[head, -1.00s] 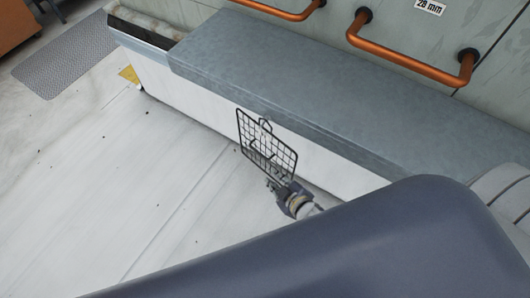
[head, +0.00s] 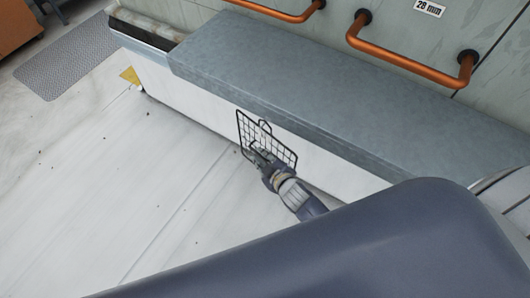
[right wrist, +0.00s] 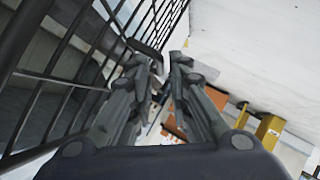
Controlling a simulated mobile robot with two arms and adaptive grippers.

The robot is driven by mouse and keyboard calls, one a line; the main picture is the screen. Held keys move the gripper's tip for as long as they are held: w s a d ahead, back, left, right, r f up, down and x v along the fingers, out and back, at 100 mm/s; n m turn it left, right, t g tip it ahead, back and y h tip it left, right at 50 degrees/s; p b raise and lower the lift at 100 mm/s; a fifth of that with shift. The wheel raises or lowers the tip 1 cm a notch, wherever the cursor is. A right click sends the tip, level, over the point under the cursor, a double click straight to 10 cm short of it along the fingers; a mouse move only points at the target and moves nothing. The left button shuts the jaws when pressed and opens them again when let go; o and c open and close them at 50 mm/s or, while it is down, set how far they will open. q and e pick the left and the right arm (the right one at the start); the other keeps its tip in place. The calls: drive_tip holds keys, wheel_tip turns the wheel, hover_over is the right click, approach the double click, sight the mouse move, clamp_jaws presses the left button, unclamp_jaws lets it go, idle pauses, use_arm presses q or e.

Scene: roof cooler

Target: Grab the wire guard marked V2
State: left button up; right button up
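A black wire guard (head: 283,150), a flat grid with a small loop on its top edge, stands tilted against the white side of the grey-topped ledge. No V2 mark can be read on it. My right gripper (head: 256,155) is in front of its lower middle and covers part of it. In the right wrist view the guard's bars (right wrist: 75,50) run along the left, and a short dark bar lies by the left fingertip. The right gripper's fingers (right wrist: 165,62) are apart with a narrow gap and nothing clearly between them. My left gripper is not in view.
The grey-topped ledge (head: 300,75) runs behind the guard. Copper pipes (head: 410,58) with a "28 mm" label (head: 430,8) are on the wall above. The pale floor (head: 130,200) at left is mostly clear, with a grey mat (head: 70,60) farther back.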

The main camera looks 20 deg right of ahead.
drive_tip(key=shift+x, duration=0.75)
clamp_jaws()
drive_tip(key=shift+w+r, duration=0.1)
drive_tip(key=shift+r, duration=0.1)
